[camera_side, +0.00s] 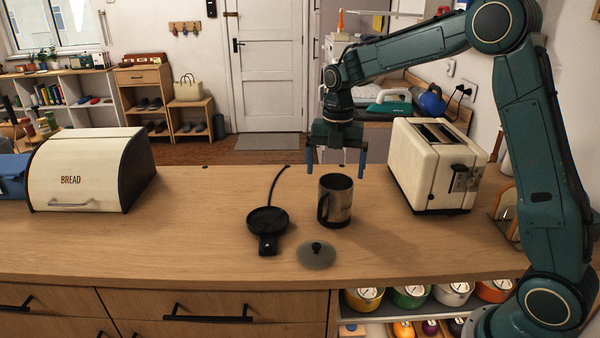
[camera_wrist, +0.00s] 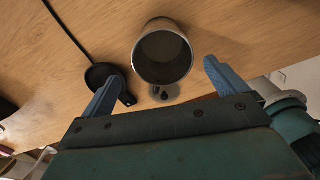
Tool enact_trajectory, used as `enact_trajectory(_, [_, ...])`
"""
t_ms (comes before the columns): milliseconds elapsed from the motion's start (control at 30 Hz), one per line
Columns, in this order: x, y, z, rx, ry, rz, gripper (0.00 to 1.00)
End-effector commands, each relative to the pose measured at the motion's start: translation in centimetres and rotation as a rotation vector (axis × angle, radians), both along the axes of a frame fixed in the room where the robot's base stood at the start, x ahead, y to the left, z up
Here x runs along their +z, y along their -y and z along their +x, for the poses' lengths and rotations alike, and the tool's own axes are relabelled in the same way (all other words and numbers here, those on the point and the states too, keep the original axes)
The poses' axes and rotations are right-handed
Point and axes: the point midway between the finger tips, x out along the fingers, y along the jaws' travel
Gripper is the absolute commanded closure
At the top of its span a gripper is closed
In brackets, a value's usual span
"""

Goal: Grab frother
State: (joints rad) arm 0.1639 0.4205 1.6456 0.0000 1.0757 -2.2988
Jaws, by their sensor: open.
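The frother (camera_side: 335,201) is a dark metal jug with a black handle on its left side, standing upright on the wooden counter. Its open top shows in the wrist view (camera_wrist: 163,52). A black base with a cord (camera_side: 267,221) lies to its left, and a round lid with a black knob (camera_side: 317,254) lies in front of it. My gripper (camera_side: 336,172) is open and empty, with its fingers pointing down above and slightly behind the jug. In the wrist view, the jug appears beyond and between my two blue fingertips (camera_wrist: 158,75), apart from them.
A cream toaster (camera_side: 437,165) stands to the right of the jug. A bread box (camera_side: 88,169) is at the far left of the counter (camera_side: 190,235). The counter between the bread box and the black base is clear. The front edge has drawers and a shelf below.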

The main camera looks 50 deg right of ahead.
Motion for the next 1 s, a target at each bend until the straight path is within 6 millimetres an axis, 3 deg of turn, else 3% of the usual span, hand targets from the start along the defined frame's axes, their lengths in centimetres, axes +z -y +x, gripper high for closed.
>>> enact_trajectory(200, [-3.0,0.0,-0.1,0.000,-0.002,0.000,0.02])
enact_trajectory(667, [-4.5,0.0,-0.1,-0.001,-0.001,0.000,0.02])
enact_trajectory(1000, [-7.9,0.1,-0.5,0.000,-0.003,0.001,0.02])
